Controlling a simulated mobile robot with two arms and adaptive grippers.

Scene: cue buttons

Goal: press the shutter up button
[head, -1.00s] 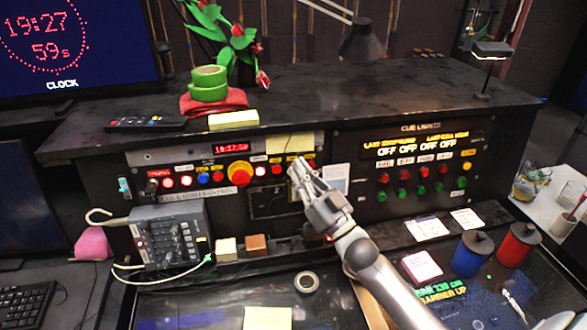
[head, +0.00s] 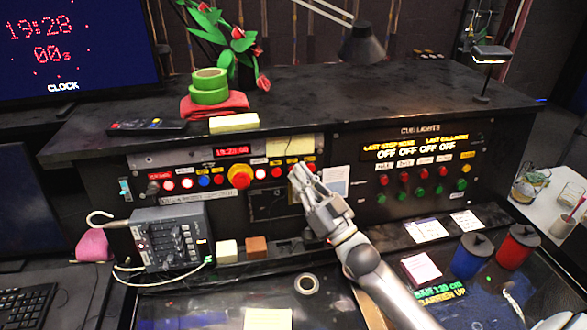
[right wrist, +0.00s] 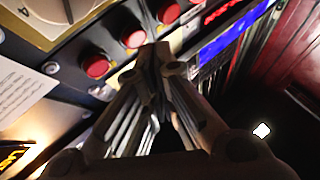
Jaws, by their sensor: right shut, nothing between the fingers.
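A black control panel carries a row of round buttons below a red digital display (head: 232,152). Among them are a blue button (head: 204,180), a large red mushroom button (head: 240,175) and small red buttons (head: 260,173) to its right. The small labels are too blurred to read, so I cannot tell which is shutter up. My right gripper (head: 298,172) is shut and empty, its tips in front of the row's right end. In the right wrist view, the shut fingertips (right wrist: 160,52) are close to red buttons (right wrist: 133,35); contact is unclear. My left gripper is not in view.
A cue lights panel (head: 420,165) with red and green buttons lies right of my arm. A grey control box (head: 170,238) with a cable stands below the row at left. Green tape rolls (head: 209,88) and a lamp stand on top. Blue and red canisters (head: 517,246) stand right.

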